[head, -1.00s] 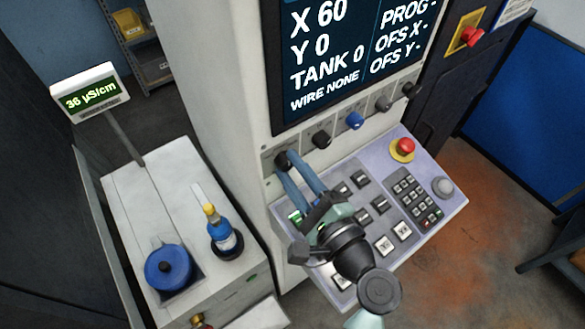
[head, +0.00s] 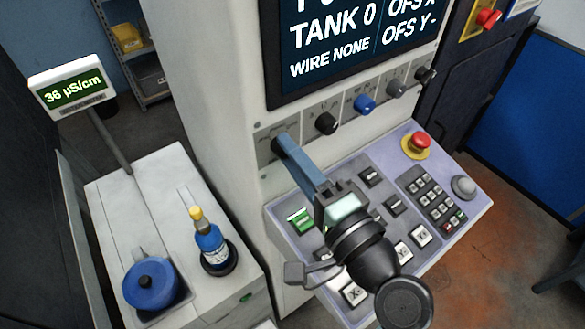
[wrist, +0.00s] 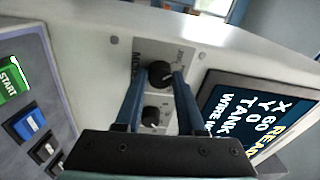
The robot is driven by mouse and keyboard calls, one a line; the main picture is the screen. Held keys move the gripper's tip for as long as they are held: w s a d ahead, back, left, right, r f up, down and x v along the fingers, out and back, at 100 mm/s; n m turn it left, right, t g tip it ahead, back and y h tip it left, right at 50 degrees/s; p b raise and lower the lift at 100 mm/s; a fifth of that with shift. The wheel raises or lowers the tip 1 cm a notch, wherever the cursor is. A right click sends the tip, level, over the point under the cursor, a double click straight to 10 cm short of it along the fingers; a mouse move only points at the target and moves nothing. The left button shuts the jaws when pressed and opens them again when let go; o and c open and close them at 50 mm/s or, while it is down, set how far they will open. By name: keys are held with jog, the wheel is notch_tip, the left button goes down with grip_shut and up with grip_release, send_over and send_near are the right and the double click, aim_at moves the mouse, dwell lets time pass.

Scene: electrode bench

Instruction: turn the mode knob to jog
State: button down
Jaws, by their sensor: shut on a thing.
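The mode knob (wrist: 160,73) is a round black knob, the leftmost of the row below the screen. In the wrist view it sits between my two blue fingers, with a short white mark toward its lower right. My gripper (head: 281,145) is shut on this knob at the panel face. In the head view the fingers overlap and hide most of the knob; the gripper also shows in the wrist view (wrist: 157,78).
A second black knob (head: 326,123) and a blue knob (head: 364,104) sit to the right in the row. Below is a sloped keypad panel (head: 285,207) with a green start button (head: 300,221) and a red emergency stop (head: 419,141). The screen (head: 330,45) is above.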

jog(key=shift+f+n+b, duration=0.1)
jog(key=shift+n+b, duration=0.4)
jog(key=shift+b, duration=0.05)
jog(key=c, duration=0.5)
grip_release()
jog(key=b+v, duration=0.4)
jog(key=v, duration=0.9)
jog(key=shift+d, duration=0.1)
jog(key=shift+w, duration=0.1)
